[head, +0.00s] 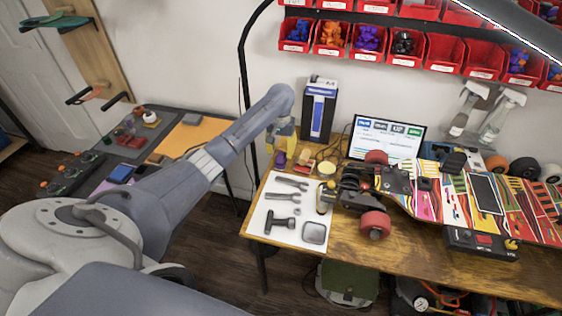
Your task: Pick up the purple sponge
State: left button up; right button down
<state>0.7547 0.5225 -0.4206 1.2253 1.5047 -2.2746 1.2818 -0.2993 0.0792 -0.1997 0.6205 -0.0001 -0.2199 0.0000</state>
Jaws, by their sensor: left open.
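The purple sponge (280,160) is a small block near the left back corner of the wooden workbench (400,252). My left arm reaches across from the lower left. My left gripper (284,146) points down just above the sponge, its jaws open. The gripper is small here and partly hidden by my wrist, and I cannot tell whether it touches the sponge. My right gripper is out of view.
Right of the sponge are small blocks (304,158) and a round yellow tin (326,168). A tool mat (262,217) lies in front. A blue-and-white box (319,108) stands behind. A skateboard (450,195) fills the right, below red bins (367,42).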

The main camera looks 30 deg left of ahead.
aim_at(281, 162)
pick_arm(q)
jog(key=shift+s+d+f, duration=0.1)
jog(key=shift+s+f, duration=0.05)
jog(key=shift+f, duration=2.95)
jog(key=c, duration=0.8)
